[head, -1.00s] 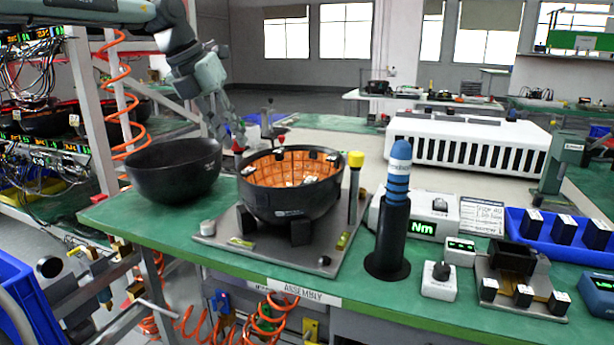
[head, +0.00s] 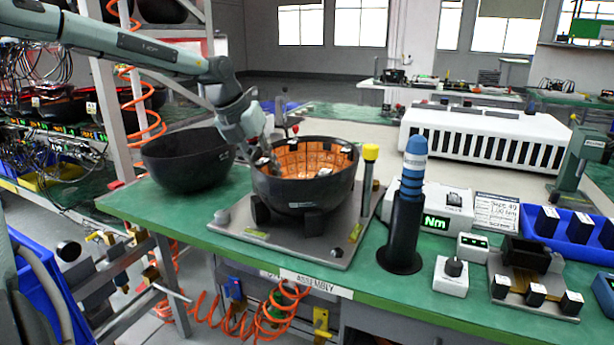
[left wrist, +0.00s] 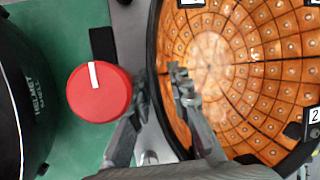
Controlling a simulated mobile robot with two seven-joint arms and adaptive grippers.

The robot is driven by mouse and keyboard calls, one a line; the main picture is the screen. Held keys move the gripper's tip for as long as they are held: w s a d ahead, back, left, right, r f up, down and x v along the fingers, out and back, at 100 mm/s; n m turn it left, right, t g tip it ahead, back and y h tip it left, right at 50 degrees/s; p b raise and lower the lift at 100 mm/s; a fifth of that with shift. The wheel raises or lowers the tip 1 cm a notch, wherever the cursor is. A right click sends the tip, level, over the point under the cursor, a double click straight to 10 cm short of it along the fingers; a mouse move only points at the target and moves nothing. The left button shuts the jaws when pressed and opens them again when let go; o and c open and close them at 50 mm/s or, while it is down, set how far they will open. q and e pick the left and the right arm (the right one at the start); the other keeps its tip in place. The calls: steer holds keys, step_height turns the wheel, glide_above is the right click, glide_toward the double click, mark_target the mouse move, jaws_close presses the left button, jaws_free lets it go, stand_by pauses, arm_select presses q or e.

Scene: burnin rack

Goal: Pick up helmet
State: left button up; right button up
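The helmet (head: 315,195), a black bowl with an orange tiled inside, rests open side up on the grey fixture plate (head: 235,236) on the green bench. In the left wrist view its orange inside (left wrist: 240,75) fills the right. My left gripper (head: 264,158) is at its left rim, fingers pointing down. In the left wrist view the gripper (left wrist: 160,92) has its fingers apart, one over the inside and one outside the rim. I see no clear contact. My right gripper is not in view.
An empty black helmet shell (head: 185,165) stands close left; it also shows in the left wrist view (left wrist: 20,100) beside a red round knob (left wrist: 99,92). A yellow-capped post (head: 368,180) and a blue-topped black tool (head: 405,220) stand right. A blue bin (head: 560,248) lies farther right.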

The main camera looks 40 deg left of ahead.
arm_select(q)
steer(key=shift+f, duration=0.1)
jaws_close()
stand_by(0.3)
